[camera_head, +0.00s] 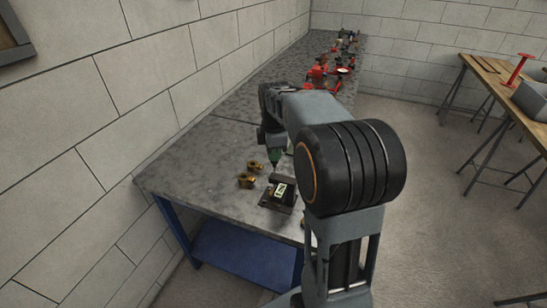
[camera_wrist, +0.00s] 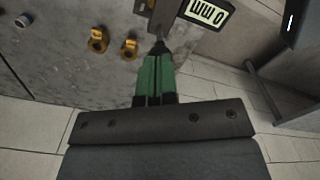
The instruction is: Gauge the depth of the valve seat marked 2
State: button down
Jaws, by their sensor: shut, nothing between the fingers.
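Two brass-coloured fittings, possibly the valve seats, lie on the grey workbench (camera_head: 200,165). The nearer one (camera_head: 246,181) and the farther one (camera_head: 255,165) also show in the wrist view, one left (camera_wrist: 98,40) and one right (camera_wrist: 130,48). I can read no number on either. A dark device with a pale display (camera_head: 281,190) stands to their right near the bench edge. My green-fingered gripper (camera_head: 275,164) points down beside the device. Its fingers (camera_wrist: 160,49) are together and empty; whether the tip touches the device is unclear.
Red fittings (camera_head: 318,72) and other parts stand farther along the bench. A block wall bounds its left side. A wooden table (camera_head: 490,72) with a red item (camera_head: 518,68) stands across the floor at right. The bench left of the fittings is clear.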

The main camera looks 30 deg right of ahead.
jog(key=shift+f+b, duration=1.2)
jog(key=shift+f, duration=0.65)
jog(key=shift+r, duration=0.2)
notch_tip(320, 180, up, 7)
jog(key=p, duration=0.6)
jog(key=shift+f, duration=0.1)
dwell(0.3)
dwell(0.5)
